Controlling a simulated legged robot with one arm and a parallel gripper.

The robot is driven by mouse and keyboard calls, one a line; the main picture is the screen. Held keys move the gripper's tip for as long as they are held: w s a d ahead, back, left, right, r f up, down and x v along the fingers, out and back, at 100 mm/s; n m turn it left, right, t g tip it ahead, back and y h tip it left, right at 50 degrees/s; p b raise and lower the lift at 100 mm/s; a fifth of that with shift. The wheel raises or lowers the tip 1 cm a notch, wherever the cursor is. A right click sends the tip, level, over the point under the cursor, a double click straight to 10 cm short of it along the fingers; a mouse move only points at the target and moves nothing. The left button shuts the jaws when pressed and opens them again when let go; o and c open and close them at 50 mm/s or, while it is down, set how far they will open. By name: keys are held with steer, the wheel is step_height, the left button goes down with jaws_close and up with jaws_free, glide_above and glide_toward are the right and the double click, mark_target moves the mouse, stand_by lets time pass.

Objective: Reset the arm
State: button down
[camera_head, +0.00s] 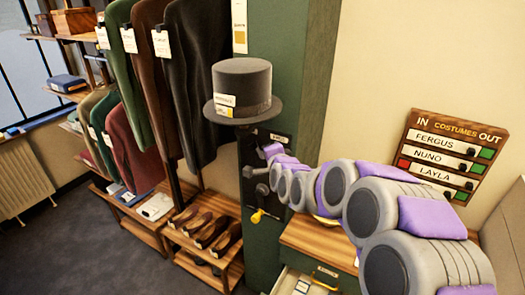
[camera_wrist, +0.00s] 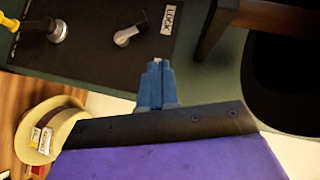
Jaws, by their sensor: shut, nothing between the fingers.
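My arm reaches in from the lower right in the head view, its grey and purple links extending toward a dark panel on a green cabinet (camera_head: 285,75). My gripper (camera_wrist: 157,66) shows in the wrist view as two blue fingers pressed together and empty. In that view the dark panel (camera_wrist: 85,65) lies beyond the fingers, with a grey lever (camera_wrist: 128,36) beside a white label and a round grey fitting with a yellow end (camera_wrist: 57,31). The fingers appear apart from the lever. In the head view the gripper is small and partly hidden among the links.
A grey top hat (camera_head: 242,82) sits above the panel. Hanging clothes (camera_head: 190,70) and a shoe shelf (camera_head: 205,235) stand left. A sign board (camera_head: 447,155) hangs right. A wooden-topped drawer unit (camera_head: 320,245) is under my arm. A straw hat (camera_wrist: 62,112) shows in the wrist view. Floor is clear lower left.

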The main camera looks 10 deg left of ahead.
steer(key=s+d+f+n+g+h+b, duration=0.2)
steer(key=s+d+f+n+g, duration=0.15)
steer(key=s+d, duration=0.65)
steer(key=s+d+f+n+g+h+b, duration=0.1)
steer(key=s+d+f+n+g+h, duration=0.15)
steer(key=s+d+f+g, duration=0.75)
steer(key=s+d+n+g+b, duration=0.1)
steer(key=s+d+n, duration=0.1)
steer(key=s, duration=1.4)
steer(key=s+d+r+n+g+h+b, duration=0.1)
steer(key=s+d, duration=0.3)
steer(key=s, duration=1.2)
steer(key=shift+d+n, duration=0.15)
steer(key=shift+n, duration=0.55)
